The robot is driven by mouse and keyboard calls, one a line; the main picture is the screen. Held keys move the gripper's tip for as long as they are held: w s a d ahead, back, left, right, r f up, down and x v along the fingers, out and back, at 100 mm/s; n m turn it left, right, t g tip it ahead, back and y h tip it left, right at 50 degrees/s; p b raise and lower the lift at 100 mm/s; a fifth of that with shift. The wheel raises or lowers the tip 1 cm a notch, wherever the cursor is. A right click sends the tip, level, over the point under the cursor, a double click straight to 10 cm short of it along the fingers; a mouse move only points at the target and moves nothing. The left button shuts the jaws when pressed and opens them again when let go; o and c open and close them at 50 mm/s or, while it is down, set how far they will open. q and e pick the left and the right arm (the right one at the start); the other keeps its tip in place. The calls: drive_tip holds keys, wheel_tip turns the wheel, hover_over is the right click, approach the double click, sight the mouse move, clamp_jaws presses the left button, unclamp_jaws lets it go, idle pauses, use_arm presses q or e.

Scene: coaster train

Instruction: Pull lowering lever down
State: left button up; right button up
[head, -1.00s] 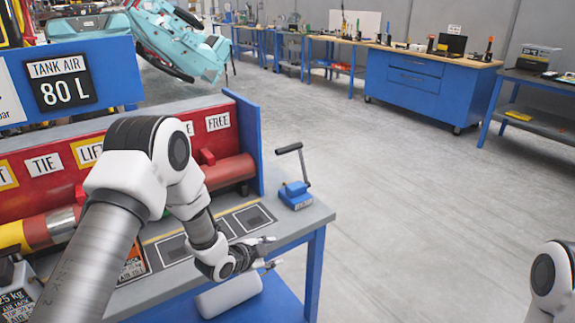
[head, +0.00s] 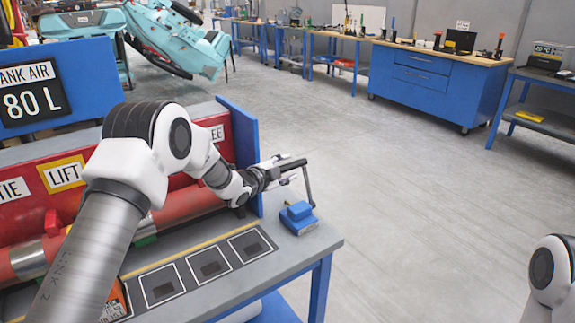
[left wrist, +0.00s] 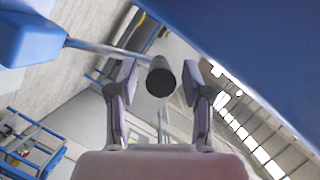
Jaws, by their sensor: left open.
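The lowering lever has a blue base (head: 298,217) at the bench's right end, a thin grey rod (head: 308,184) rising from it, and a black handle (head: 293,165) at the top. My left gripper (head: 284,171) is at the handle in the head view. In the left wrist view, the handle's round black end (left wrist: 160,77) sits between the two open fingers (left wrist: 160,85), with a gap on each side. The lever stands raised. Of my right arm only a white joint shows at the lower right; its gripper is out of view.
A blue upright panel (head: 240,150) stands close beside my left gripper. The grey bench (head: 315,243) carries several dark framed squares (head: 209,263) in front of a red labelled panel (head: 15,200). Open floor (head: 430,220) lies to the right of the bench.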

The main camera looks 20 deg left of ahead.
use_arm(q)
drive_tip(key=shift+w+d+f, duration=0.1)
drive_tip(key=shift+w+f, duration=0.15)
drive_tip(key=shift+w, duration=0.25)
drive_tip(key=shift+w+d+f, duration=0.1)
drive_tip(key=shift+w+f, duration=0.15)
drive_tip(key=shift+w, duration=0.2)
drive_tip(key=shift+s+r, duration=0.45)
drive_tip(key=shift+c, duration=0.7)
drive_tip(key=shift+w, duration=0.1)
clamp_jaws()
use_arm(e)
drive_tip(key=shift+r, duration=0.1)
